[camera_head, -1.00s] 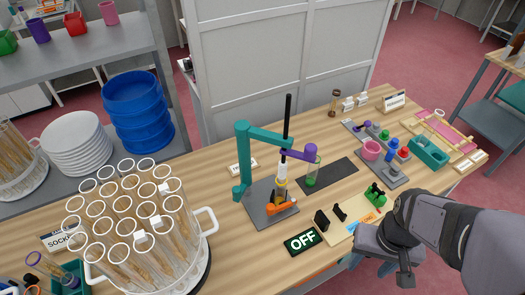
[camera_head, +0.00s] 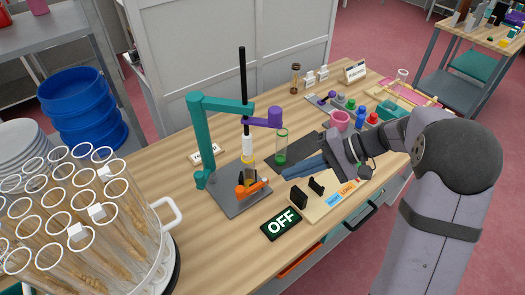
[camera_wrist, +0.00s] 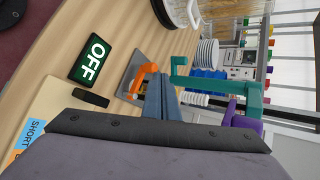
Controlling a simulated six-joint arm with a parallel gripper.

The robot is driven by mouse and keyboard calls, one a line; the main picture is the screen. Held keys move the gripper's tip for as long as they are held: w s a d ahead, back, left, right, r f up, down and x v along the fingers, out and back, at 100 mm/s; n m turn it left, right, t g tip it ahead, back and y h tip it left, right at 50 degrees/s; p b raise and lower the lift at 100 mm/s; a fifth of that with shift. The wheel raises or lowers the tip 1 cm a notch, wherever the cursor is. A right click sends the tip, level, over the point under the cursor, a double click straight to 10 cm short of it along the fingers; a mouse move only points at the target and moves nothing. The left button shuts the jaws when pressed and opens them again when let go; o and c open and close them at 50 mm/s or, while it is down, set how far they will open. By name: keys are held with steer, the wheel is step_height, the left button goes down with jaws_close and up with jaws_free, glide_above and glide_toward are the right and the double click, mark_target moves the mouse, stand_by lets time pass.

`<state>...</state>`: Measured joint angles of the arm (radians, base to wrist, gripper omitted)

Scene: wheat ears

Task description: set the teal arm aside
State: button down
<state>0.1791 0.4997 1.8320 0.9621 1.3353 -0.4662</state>
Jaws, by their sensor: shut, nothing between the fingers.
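The teal arm (camera_head: 225,103) is a crank shape on a grey base plate (camera_head: 232,205). Its upright stands at the plate's left side and its top bar reaches right to the black rod (camera_head: 242,80). In the wrist view the teal arm (camera_wrist: 225,86) lies beyond my fingers. A purple arm (camera_head: 262,122) reaches right from the rod above a clear tube with green bottom (camera_head: 281,150). An orange part (camera_head: 250,188) sits low on the plate. My gripper (camera_head: 284,184) is shut and empty, right of the plate and apart from the teal arm. Its blue fingers (camera_wrist: 162,95) point toward the stand.
An OFF sign (camera_head: 281,224) lies in front of the plate. A tan board (camera_head: 322,205) with black holders is below my gripper. A rack of tubes with wheat ears (camera_head: 165,240) stands front left.

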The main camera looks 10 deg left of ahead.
steer(key=w+d+r+t+y+b, duration=0.1)
steer(key=w+y+b, duration=0.4)
steer(key=w, duration=0.7)
steer(key=d+t+y, duration=0.1)
steer(key=t, duration=0.1)
steer(key=shift+w+r+n+t+y, duration=0.2)
steer(key=shift+n+t+y, duration=0.1)
steer(key=shift+n, duration=0.1)
steer(key=shift+a, duration=0.1)
steer(key=s+a+p, duration=0.2)
steer(key=a+p, duration=0.3)
steer(key=a, duration=0.6)
steer(key=shift+s, duration=0.2)
steer(key=shift+s+a+f, duration=0.1)
steer(key=shift+s, duration=0.05)
